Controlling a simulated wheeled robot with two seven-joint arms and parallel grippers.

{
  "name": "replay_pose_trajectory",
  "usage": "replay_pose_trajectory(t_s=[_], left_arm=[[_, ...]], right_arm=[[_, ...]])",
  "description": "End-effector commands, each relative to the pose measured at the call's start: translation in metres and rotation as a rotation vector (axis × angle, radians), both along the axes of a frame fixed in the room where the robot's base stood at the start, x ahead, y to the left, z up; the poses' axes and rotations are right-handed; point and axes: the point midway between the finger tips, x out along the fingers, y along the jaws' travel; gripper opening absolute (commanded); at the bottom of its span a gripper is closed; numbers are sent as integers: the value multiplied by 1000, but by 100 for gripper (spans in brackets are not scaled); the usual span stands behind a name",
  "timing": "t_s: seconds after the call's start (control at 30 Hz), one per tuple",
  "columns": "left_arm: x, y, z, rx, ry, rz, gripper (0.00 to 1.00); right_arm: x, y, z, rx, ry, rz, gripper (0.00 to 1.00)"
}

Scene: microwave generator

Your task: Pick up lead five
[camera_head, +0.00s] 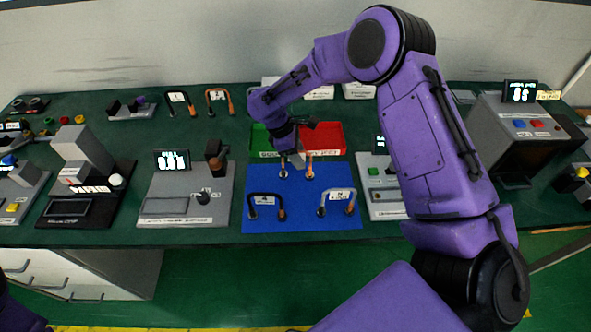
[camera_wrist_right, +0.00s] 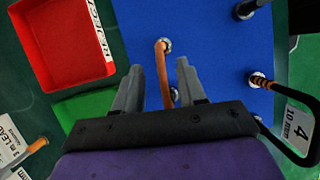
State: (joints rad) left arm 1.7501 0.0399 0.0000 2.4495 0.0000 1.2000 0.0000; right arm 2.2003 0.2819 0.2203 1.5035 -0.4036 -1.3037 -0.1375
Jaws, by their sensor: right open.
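A lead with orange and metal ends stands at the back of the blue mat (camera_head: 290,222); its orange part (camera_wrist_right: 162,68) shows in the wrist view. Its number is not readable. My right gripper (camera_head: 296,160) is over this lead. In the wrist view, the gripper (camera_wrist_right: 160,85) is open, with the orange part between its fingers and no visible grip. Much of the lead is hidden behind the gripper. A lead labelled 4 (camera_head: 265,200) stands at the mat's front left. Another labelled lead (camera_head: 338,203) stands at the front right. My left gripper is out of view.
A green tray (camera_head: 257,138) and a red tray (camera_head: 328,135) sit behind the mat. Two more leads (camera_head: 180,98) stand at the back left. Grey devices (camera_head: 185,195) flank the mat on the green table.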

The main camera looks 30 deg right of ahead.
Motion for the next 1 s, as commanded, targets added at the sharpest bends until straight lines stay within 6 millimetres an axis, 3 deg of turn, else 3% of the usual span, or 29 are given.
replay_pose_trajectory(t_s=[0.17, 0.3, 0.67, 1.0], left_arm=[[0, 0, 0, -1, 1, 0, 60], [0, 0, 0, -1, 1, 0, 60], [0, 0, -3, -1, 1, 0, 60], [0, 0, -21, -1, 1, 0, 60]], right_arm=[[0, 0, -1, -1, -1, 0, 40], [0, 0, 0, -1, -1, 0, 0], [1, 0, 4, 0, -3, -1, 0], [1, 0, 78, -1, -5, -1, 0]])
